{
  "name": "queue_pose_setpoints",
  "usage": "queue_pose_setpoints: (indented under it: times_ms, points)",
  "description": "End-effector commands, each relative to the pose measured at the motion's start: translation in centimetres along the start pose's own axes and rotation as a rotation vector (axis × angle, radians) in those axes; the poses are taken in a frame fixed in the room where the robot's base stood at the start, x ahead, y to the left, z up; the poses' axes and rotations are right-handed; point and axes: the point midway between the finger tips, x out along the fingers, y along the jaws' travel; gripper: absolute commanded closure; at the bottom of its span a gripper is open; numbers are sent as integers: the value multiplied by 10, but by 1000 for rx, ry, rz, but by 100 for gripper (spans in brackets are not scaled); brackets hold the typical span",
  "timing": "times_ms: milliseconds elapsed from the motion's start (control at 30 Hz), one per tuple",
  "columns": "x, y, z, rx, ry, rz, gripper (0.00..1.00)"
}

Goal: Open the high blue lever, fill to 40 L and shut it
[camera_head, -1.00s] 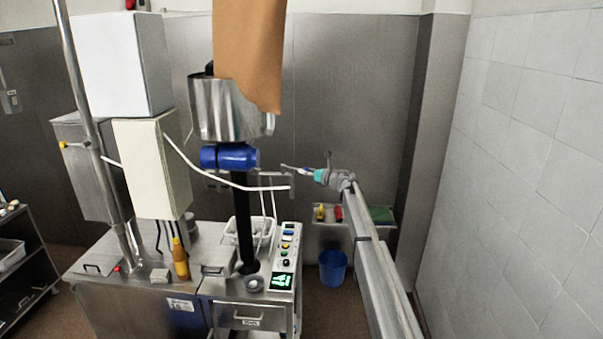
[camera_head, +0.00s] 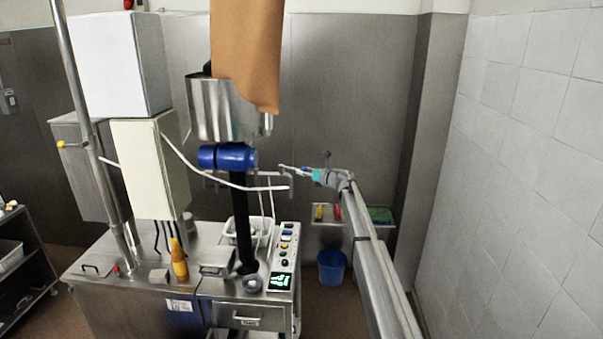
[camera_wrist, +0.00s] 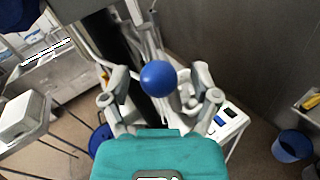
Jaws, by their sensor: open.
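The lever's round blue knob (camera_wrist: 159,78) shows in the wrist view between the two spread fingers of my gripper (camera_wrist: 158,92). The fingers stand apart on either side of it; I cannot tell whether either touches it. In the head view my gripper (camera_head: 300,171) is at the right end of the pipework, beside the blue cylinder (camera_head: 228,157) under the steel hopper (camera_head: 222,110). The lever is too small there to tell its angle. A dark display with green marks (camera_head: 281,281) sits on the button panel; its figures are not readable.
A steel machine (camera_head: 130,290) with an orange bottle (camera_head: 179,260) on top stands below left. A blue bucket (camera_head: 332,267) is on the floor under a small wall shelf (camera_head: 328,226). A tiled wall (camera_head: 540,170) bounds the right. White hoses hang near the pipe.

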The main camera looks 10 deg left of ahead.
Motion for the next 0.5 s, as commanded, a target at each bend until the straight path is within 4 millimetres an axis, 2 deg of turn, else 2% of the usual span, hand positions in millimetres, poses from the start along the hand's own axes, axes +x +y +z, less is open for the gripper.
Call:
queue_pose_setpoints:
  times_ms: [267,500]
  points:
    - [-14,1,0,0,0,-1,22]
    - [-47,1,0,0,-1,-2,22]
